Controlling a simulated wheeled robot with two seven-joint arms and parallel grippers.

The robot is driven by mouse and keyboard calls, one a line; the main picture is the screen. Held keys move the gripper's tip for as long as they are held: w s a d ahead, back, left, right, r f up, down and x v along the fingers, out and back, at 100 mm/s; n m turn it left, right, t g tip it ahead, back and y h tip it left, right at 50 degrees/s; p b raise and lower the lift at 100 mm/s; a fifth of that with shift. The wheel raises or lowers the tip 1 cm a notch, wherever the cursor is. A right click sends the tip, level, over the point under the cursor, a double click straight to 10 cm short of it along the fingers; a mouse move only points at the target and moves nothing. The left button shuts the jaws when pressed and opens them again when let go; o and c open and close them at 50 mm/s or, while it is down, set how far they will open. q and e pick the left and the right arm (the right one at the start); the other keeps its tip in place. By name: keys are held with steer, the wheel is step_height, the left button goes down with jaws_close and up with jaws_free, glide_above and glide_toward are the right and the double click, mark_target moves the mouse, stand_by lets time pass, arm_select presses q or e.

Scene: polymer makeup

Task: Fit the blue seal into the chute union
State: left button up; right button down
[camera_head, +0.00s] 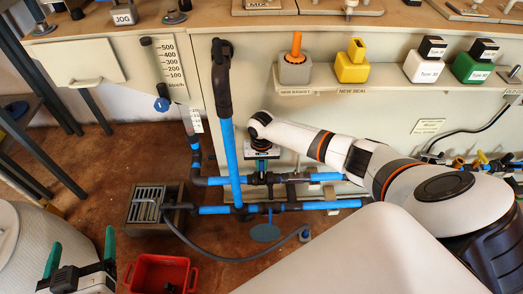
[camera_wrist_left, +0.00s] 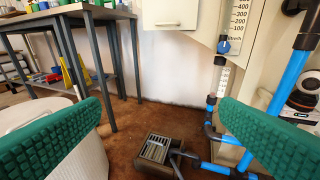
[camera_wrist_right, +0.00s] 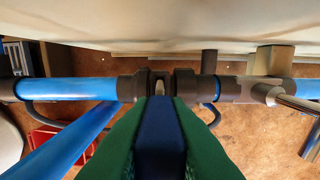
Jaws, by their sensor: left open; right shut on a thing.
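In the right wrist view my right gripper (camera_wrist_right: 158,112) has its green fingers shut on the dark blue seal (camera_wrist_right: 160,145). The seal's front edge points at the gap between two dark flanges of the chute union (camera_wrist_right: 186,86), in line with it. I cannot tell whether the seal's edge touches the flanges or has entered the gap. In the head view my right arm reaches down to the blue pipe run, and the gripper and seal there are too small to make out. My left gripper (camera_head: 80,252) is open and empty at the lower left, away from the pipes.
A blue upright pipe (camera_head: 229,150) with a dark top stands left of my right wrist. Below are a floor drain (camera_head: 150,203) and a red crate (camera_head: 160,270). A shelf with a grey block (camera_head: 295,70) and a yellow block (camera_head: 352,68) is above.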

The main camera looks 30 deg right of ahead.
mark_target(262, 170)
steer(key=shift+f+b, duration=0.5)
steer(key=shift+f, duration=0.5)
arm_select(q)
steer(key=r+t, duration=0.2)
steer(key=w+d+r+t, duration=0.1)
steer(key=shift+r+h, duration=0.4)
steer(key=shift+r, duration=0.15)
arm_select(e)
steer(key=shift+f, duration=0.2)
arm_select(q)
steer(key=shift+r, duration=0.25)
arm_select(e)
steer(key=shift+f, duration=0.15)
arm_select(q)
steer(key=shift+s+r+t, duration=0.1)
steer(key=shift+r+t, duration=0.1)
steer(key=shift+t, duration=0.2)
arm_select(e)
steer(key=shift+f, duration=0.1)
arm_select(q)
steer(key=shift+d+r+h+b, duration=0.1)
steer(key=shift+r+h+b, duration=0.2)
steer(key=shift+r, duration=0.05)
arm_select(e)
steer(key=shift+f, duration=0.15)
arm_select(q)
steer(key=shift+r+t, duration=0.15)
steer(key=shift+t, duration=0.25)
arm_select(e)
steer(key=shift+f, duration=0.1)
